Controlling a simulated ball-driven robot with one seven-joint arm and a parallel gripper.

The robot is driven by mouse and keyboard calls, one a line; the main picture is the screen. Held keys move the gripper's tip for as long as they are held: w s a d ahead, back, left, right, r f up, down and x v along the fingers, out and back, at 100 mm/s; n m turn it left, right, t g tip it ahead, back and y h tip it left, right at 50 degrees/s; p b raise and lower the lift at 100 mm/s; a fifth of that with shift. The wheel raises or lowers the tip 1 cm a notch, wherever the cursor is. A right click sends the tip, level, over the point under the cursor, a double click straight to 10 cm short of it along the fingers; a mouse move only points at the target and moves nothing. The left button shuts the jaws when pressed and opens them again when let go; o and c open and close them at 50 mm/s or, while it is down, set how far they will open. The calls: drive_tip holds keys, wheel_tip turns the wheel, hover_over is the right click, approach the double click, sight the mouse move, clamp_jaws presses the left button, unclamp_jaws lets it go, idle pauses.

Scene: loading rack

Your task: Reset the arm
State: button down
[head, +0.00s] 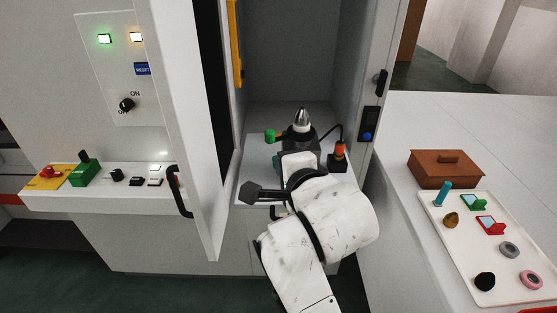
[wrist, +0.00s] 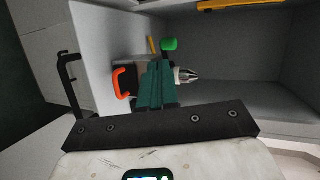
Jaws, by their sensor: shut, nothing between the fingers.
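My white arm reaches into the open grey cabinet (head: 290,60). In the head view my gripper (head: 302,160) is largely hidden by the wrist, at the cabinet's floor. In the wrist view its dark teal fingers (wrist: 157,82) are together in front of the black bar, with nothing seen held. Just beyond them is a dark device with a silver conical tip (head: 301,118), also in the wrist view (wrist: 187,75). A green knob (head: 270,136) is on its left. I cannot tell whether the fingers touch the device. A blue RESET label (head: 142,69) is on the left panel.
The cabinet door (head: 190,110) stands open close on the left, with a black handle (head: 180,192). An orange-topped plug (head: 339,151) with a cable is right of the device. A brown box (head: 446,168) and a white tray (head: 470,265) of small parts lie on the right counter.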

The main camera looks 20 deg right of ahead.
drive_tip(key=s+d+f+n+g, duration=0.35)
drive_tip(key=s+f, duration=0.25)
drive_tip(key=f, duration=0.3)
drive_tip(key=s+d+f+n+g, duration=0.3)
drive_tip(key=s+d+f+n, duration=0.1)
drive_tip(key=s+f, duration=0.4)
drive_tip(key=s+d+f+n+g, duration=0.2)
drive_tip(key=s+f+n, duration=0.3)
drive_tip(key=s, duration=0.5)
drive_tip(key=s+d+f+n+g, duration=0.2)
drive_tip(key=s+f+n+g, duration=0.3)
drive_tip(key=s+f, duration=0.5)
drive_tip(key=shift+s+d+f, duration=0.2)
drive_tip(key=shift+s+f, duration=0.05)
drive_tip(key=shift+s, duration=0.15)
